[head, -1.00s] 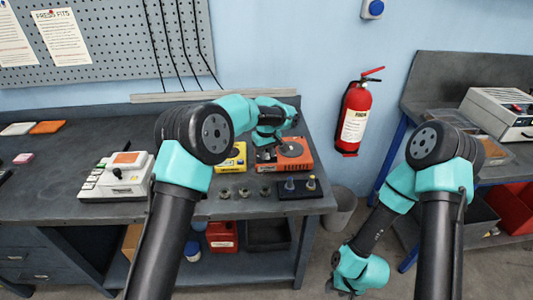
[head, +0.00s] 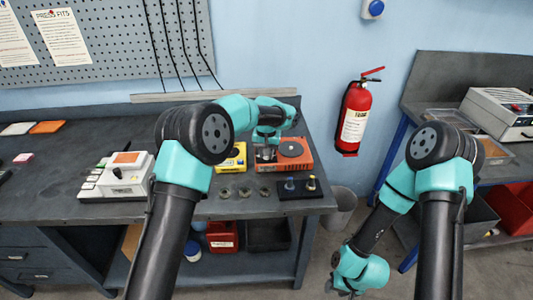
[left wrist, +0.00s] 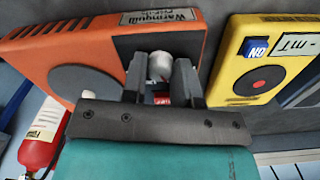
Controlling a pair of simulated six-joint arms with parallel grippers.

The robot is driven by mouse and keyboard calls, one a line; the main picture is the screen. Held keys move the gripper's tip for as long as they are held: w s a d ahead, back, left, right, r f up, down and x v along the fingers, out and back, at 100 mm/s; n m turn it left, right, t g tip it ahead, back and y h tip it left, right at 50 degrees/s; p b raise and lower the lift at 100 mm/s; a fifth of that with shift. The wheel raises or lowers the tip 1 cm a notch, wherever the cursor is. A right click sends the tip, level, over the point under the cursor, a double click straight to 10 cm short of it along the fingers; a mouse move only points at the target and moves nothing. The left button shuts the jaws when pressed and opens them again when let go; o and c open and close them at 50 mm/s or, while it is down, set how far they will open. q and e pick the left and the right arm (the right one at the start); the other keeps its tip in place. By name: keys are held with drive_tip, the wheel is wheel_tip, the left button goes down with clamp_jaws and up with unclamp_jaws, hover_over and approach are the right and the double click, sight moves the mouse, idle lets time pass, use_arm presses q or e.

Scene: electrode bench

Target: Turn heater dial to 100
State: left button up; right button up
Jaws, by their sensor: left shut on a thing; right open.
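The heater is an orange box (head: 303,163) with a dark round plate on top, at the right end of the bench. It fills the upper left of the left wrist view (left wrist: 40,45). Its white dial (left wrist: 160,66) sits on a dark panel. My left gripper (left wrist: 161,72) is shut on the dial, one finger on each side. In the head view this gripper (head: 265,153) points down at the heater's left part. The dial's marks and reading are hidden. My right gripper (head: 343,288) hangs low right of the bench, open and empty.
A yellow device (head: 236,160) stands close left of the heater. Small metal parts (head: 244,192) and a dark holder (head: 298,194) lie in front. A white device (head: 118,183) stands further left. A red extinguisher (head: 355,115) hangs on the wall to the right.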

use_arm(q)
drive_tip(key=shift+m, duration=0.6)
drive_tip(key=o, duration=0.9)
drive_tip(key=shift+r, duration=0.15)
wheel_tip(320, 180, up, 17)
drive_tip(key=shift+r, duration=0.1)
idle(0.4)
